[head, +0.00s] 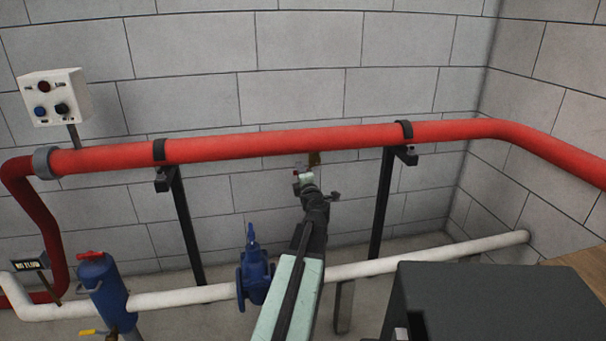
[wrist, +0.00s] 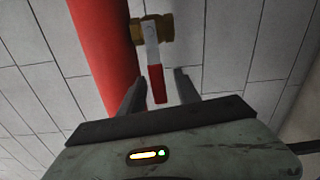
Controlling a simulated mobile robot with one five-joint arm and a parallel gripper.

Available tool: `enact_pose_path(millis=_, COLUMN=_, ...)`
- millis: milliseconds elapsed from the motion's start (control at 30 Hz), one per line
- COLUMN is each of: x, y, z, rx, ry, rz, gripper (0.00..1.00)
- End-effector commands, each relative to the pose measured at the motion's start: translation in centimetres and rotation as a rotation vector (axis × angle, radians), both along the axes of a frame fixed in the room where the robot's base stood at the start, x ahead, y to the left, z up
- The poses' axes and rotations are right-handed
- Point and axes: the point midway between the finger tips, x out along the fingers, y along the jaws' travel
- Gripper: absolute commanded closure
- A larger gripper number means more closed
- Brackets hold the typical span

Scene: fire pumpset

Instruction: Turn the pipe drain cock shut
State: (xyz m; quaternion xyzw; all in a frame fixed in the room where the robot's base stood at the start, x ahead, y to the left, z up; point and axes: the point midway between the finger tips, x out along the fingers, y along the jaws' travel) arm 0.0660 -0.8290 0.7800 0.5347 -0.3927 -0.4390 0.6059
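The pipe drain cock (wrist: 166,28) is a brass fitting on the side of the red pipe (wrist: 104,50) in the wrist view. Its lever has a silver upper part and a red grip (wrist: 157,84), and lies roughly square to the brass body. In the head view the brass cock (head: 314,158) shows small just below the red pipe (head: 270,143). My gripper (wrist: 158,77) is open, with one dark finger on each side of the red grip and gaps visible. In the head view my gripper (head: 302,175) is at the cock and partly hides the lever.
A grey control box (head: 54,97) is on the left. A white pipe (head: 375,269) runs low along the wall with a blue valve (head: 253,272). Dark posts (head: 381,205) support the red pipe. A dark box (head: 490,300) is at lower right.

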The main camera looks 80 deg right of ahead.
Motion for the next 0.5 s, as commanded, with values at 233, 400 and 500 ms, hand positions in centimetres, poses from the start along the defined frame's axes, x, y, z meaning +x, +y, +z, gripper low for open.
enact_pose_path(millis=233, x=-0.6, y=2.2, z=0.1, rx=0.000, ry=0.001, rz=-0.001, gripper=0.61)
enact_pose_path(millis=400, x=-1.5, y=5.6, z=0.2, rx=-0.002, ry=0.002, rz=-0.002, gripper=0.61)
enact_pose_path(millis=500, x=-2.0, y=7.1, z=0.2, rx=-0.002, ry=0.002, rz=-0.002, gripper=0.61)
